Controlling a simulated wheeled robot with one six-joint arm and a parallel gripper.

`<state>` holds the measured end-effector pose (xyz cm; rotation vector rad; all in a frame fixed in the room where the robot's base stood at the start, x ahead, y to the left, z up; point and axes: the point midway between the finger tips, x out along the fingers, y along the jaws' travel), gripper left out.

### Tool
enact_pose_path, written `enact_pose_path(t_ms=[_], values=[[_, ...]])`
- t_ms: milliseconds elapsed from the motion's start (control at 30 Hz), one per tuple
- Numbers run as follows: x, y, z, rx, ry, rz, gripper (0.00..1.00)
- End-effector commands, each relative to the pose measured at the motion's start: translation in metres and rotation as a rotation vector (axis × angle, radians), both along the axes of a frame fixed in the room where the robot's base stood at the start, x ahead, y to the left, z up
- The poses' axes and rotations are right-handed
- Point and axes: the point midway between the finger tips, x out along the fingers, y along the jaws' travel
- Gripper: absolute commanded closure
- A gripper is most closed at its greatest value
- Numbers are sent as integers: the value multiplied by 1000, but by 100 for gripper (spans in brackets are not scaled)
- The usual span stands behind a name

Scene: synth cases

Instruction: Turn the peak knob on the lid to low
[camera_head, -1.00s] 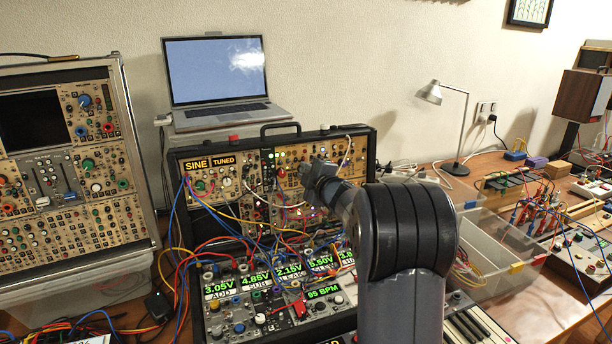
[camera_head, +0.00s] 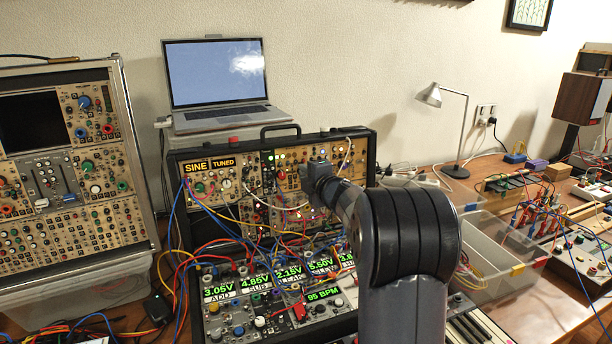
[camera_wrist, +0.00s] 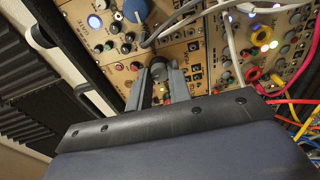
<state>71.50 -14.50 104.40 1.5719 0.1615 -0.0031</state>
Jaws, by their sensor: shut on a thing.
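The lid (camera_head: 368,150) of the case stands raised at the back, filled with synth modules and patch cables. My gripper (camera_wrist: 160,74) is at the lid's upper right panels. In the head view my gripper (camera_head: 307,178) meets the panel, and my wrist hides the knob there.
A large blue knob (camera_wrist: 136,10) and several small knobs sit close to the fingers. Grey, red and yellow cables (camera_wrist: 250,72) hang on the right. The case's lower half (camera_head: 238,318) holds lit displays and tangled cables. A laptop (camera_head: 220,85) stands behind.

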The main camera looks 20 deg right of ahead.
Motion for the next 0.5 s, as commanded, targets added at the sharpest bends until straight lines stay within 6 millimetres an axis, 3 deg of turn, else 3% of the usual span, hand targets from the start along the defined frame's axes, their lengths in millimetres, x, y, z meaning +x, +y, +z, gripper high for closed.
enact_pose_path(t_ms=[100, 133, 200, 367, 500], values=[[0, 0, -1, 1, 1, 0, 100], [0, 0, -1, 1, 1, 0, 79], [0, 0, -1, 1, 1, 0, 73], [0, 0, 0, 2, 1, 0, 60], [0, 0, 0, 2, 0, 0, 59]])
